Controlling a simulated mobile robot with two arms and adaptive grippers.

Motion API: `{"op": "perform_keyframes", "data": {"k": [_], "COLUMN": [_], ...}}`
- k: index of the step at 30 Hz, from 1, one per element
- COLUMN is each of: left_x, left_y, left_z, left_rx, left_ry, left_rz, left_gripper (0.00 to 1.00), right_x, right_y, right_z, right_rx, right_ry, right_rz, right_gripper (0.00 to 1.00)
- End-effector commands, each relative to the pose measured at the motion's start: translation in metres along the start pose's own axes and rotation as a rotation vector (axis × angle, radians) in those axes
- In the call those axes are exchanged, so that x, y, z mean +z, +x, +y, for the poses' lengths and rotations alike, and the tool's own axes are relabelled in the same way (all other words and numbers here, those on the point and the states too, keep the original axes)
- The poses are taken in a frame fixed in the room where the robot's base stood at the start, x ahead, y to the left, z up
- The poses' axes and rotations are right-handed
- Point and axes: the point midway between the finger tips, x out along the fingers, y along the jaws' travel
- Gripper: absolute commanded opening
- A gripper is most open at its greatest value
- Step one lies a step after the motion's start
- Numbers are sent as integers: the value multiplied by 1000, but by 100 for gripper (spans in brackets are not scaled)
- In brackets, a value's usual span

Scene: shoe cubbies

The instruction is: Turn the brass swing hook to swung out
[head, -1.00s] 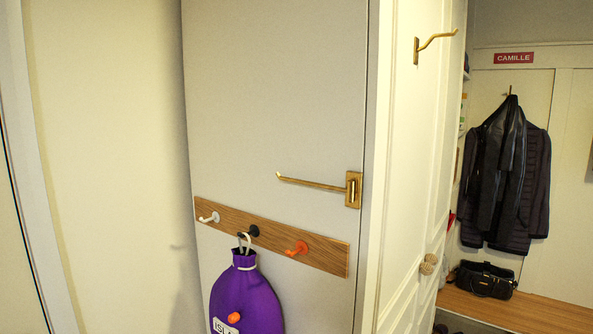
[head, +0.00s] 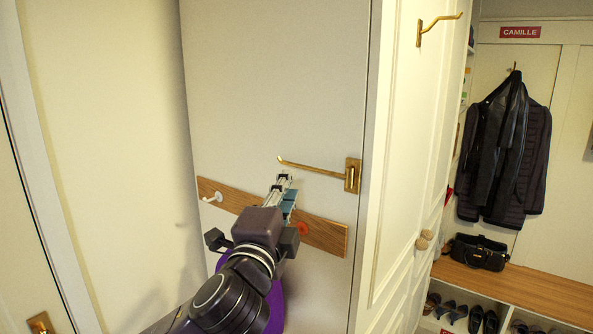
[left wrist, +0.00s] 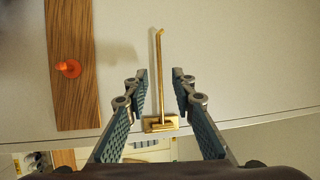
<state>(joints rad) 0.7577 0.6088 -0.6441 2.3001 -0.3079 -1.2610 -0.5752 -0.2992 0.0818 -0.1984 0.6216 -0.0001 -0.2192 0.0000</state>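The brass swing hook (head: 312,168) is on the grey panel, its plate near the panel's right edge and its long arm reaching left, tip slightly raised. My left gripper (head: 284,182) is just below the free end of that arm in the head view. In the left wrist view the left gripper (left wrist: 160,80) is open, its teal-padded fingers apart on either side of the hook's arm (left wrist: 159,75). No finger is seen touching it; how deep the arm lies between them I cannot tell. My right gripper is not in view.
A wooden rail (head: 325,234) with a white peg (head: 213,196) and an orange peg (head: 302,228) runs below the hook. A purple bag (head: 275,308) is mostly hidden behind my left arm. Another brass hook (head: 437,25) is on the cream door at right.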

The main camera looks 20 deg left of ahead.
Motion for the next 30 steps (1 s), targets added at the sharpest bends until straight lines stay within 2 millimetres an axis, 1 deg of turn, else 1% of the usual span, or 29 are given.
{"op": "perform_keyframes", "data": {"k": [1,9,13,18,25,26,30], "left_x": [0,1,1,1,1,1,1], "left_y": [7,49,64,72,72,72,72], "left_z": [-3,-3,-2,0,1,1,1], "left_rx": [0,3,3,2,2,2,2], "left_ry": [2,-1,-2,-2,-3,-3,-3], "left_rz": [-2,-3,-3,-2,-1,-1,-1], "left_gripper": [24,24,24,24,24,22,7], "right_x": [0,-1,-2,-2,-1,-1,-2], "right_y": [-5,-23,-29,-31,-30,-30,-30], "right_z": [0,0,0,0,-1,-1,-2], "right_rx": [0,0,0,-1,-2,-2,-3], "right_ry": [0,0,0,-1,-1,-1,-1], "right_rz": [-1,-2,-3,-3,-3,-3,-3], "right_gripper": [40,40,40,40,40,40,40]}}
